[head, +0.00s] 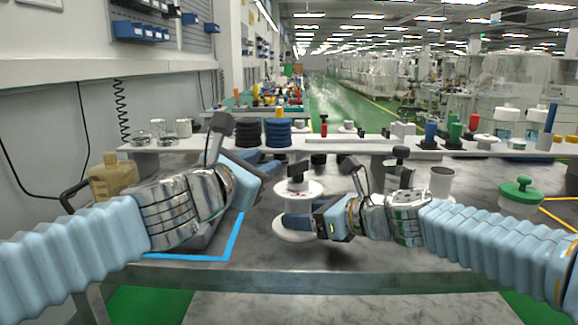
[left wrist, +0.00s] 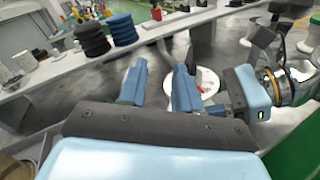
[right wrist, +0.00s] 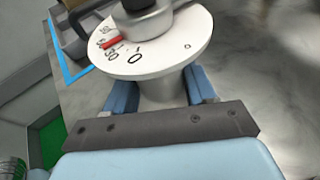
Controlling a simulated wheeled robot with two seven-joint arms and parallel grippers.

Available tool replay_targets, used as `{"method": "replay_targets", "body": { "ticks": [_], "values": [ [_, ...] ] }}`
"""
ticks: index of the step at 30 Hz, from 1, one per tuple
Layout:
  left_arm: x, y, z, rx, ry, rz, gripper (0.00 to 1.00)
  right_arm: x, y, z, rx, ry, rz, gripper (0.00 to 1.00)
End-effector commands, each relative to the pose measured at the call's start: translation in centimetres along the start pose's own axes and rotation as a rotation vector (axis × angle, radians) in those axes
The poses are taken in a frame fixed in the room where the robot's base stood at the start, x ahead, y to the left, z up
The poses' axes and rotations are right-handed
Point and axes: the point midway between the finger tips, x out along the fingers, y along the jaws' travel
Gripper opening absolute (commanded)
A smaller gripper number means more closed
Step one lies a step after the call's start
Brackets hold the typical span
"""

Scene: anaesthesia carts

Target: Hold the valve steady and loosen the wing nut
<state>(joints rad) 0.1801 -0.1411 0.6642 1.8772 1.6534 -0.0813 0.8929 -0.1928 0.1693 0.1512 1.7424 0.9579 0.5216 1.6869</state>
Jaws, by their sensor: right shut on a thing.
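The valve (head: 311,190) is a white spool-like body with an upper dial disc and a lower flange. Its dial (right wrist: 160,50) has numbers and a red pointer in the right wrist view. A dark wing-nut-like piece (head: 297,169) sits on top; its shape is only partly seen. My right gripper (head: 302,221) is shut around the valve's neck below the dial, with blue fingers on both sides. My left gripper (head: 262,166) is open and empty, up and left of the dial. In the left wrist view the dial (left wrist: 207,83) shows beyond its parted fingers.
A brass-coloured part (head: 112,178) stands at the left by a blue tape outline (head: 190,257). A white shelf (head: 345,146) with black and blue ring stacks and coloured parts runs along the back. A green-lidded jar (head: 520,195) stands at the right.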

Motion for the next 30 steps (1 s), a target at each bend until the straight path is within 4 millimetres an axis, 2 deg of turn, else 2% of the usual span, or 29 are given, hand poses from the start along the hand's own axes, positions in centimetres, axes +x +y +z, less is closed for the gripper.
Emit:
{"method": "replay_targets", "body": {
  "ticks": [3, 8, 11, 14, 18, 24, 27, 30],
  "values": [
    [1.0, 0.6, -0.4, 0.112, 0.094, 0.082, 0.33, 0.0, 0.0, 0.1, 0.000, -0.001, -0.001, 0.38],
    [1.5, 0.8, -1.3, 0.215, 0.244, 0.123, 0.33, 0.0, 0.0, 0.1, 0.000, -0.001, -0.001, 0.38],
    [1.4, 0.6, -2.0, 0.186, 0.326, 0.078, 0.33, 0.0, 0.0, 0.1, 0.000, -0.001, -0.001, 0.38],
    [1.0, 0.2, -2.2, 0.070, 0.367, -0.022, 0.33, 0.0, 0.0, 0.1, 0.000, -0.001, -0.001, 0.38],
    [-0.9, 0.2, -0.7, -0.119, 0.355, -0.181, 0.33, 0.0, 0.0, 0.0, 0.000, -0.001, -0.001, 0.38],
    [-4.1, 0.9, 2.1, -0.268, 0.293, -0.331, 0.33, 0.0, 0.0, 0.0, 0.000, -0.001, 0.000, 0.38],
    [-4.8, 1.0, 2.7, -0.292, 0.276, -0.362, 0.33, 0.0, 0.0, 0.0, 0.000, -0.001, 0.000, 0.38],
    [-4.4, 0.6, 2.8, -0.296, 0.274, -0.374, 0.33, 0.0, 0.0, 0.1, 0.000, -0.001, 0.000, 0.38]
  ]
}}
